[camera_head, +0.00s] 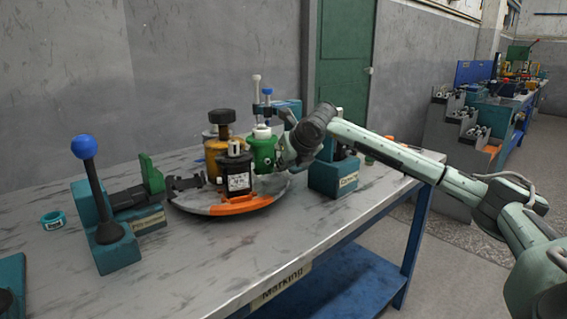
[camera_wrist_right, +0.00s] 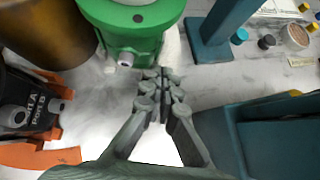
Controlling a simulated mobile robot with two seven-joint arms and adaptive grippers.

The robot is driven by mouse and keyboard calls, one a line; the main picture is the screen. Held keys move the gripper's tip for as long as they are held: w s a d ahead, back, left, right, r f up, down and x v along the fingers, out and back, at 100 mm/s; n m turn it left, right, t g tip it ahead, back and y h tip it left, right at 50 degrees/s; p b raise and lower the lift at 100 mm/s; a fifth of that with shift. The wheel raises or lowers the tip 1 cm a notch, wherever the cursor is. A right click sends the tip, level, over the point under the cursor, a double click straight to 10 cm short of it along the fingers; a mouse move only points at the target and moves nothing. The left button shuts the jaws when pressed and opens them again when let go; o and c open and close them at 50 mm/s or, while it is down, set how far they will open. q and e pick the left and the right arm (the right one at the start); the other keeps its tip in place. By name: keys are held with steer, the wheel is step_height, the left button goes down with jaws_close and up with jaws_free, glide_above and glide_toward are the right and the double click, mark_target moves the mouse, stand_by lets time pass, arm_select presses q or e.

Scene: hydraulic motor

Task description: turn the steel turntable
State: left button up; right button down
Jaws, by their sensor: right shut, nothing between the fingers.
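The steel turntable (camera_head: 190,204) is a round grey disc with an orange segment on its front rim, lying on the table. It carries a black motor (camera_head: 238,182) with a white label, a green motor (camera_head: 263,150) and a yellow-brown one (camera_head: 211,150) with a black knob. My right gripper (camera_head: 284,158) is at the disc's right side, beside the green motor. In the right wrist view its fingers (camera_wrist_right: 163,82) are together and empty, just below the green motor body (camera_wrist_right: 135,35). I cannot tell whether they touch the disc. My left gripper is not seen.
A teal stand (camera_head: 335,178) is close on the right of the disc. A teal press with a blue-balled lever (camera_head: 85,150) and a green block stands at the left. A small teal ring (camera_head: 53,220) lies farther left. The table front (camera_head: 200,270) is clear.

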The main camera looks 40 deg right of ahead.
steer(key=shift+w+d, duration=0.15)
steer(key=shift+w, duration=0.05)
steer(key=shift+n+y, duration=0.5)
steer(key=shift+n, duration=0.1)
steer(key=w, duration=0.1)
steer(key=w+d, duration=0.1)
steer(key=w, duration=0.2)
steer(key=shift+d, duration=0.45)
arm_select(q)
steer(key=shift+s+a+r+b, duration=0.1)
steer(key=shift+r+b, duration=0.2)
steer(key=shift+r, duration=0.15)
arm_select(e)
steer(key=shift+s, duration=0.1)
